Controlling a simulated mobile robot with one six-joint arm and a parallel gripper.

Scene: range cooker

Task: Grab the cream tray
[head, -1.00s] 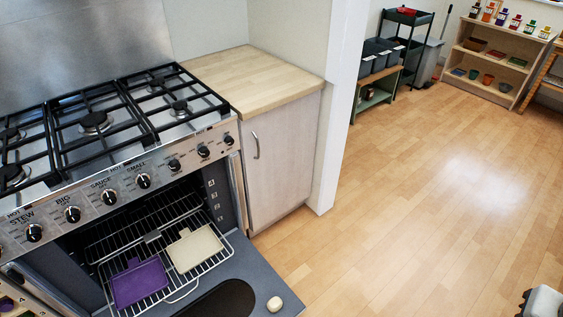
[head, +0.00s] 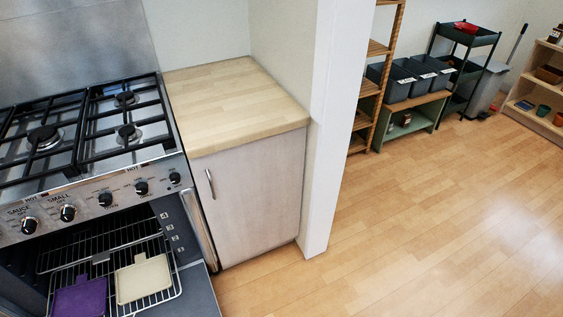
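The cream tray (head: 144,279) lies flat on the pulled-out wire oven rack (head: 121,254) at the lower left of the head view. It is a shallow square with a short tab at its back edge. A purple tray (head: 81,297) of like shape lies on the rack just left of it, partly cut off by the frame's bottom edge. Nothing covers the cream tray. My gripper is not in view.
The oven door (head: 183,296) is folded down under the rack. The hob (head: 83,133) is above the oven. A cabinet (head: 248,196) with a wooden worktop stands right of the cooker, beside a white wall end (head: 331,140). The wooden floor (head: 420,220) on the right is clear.

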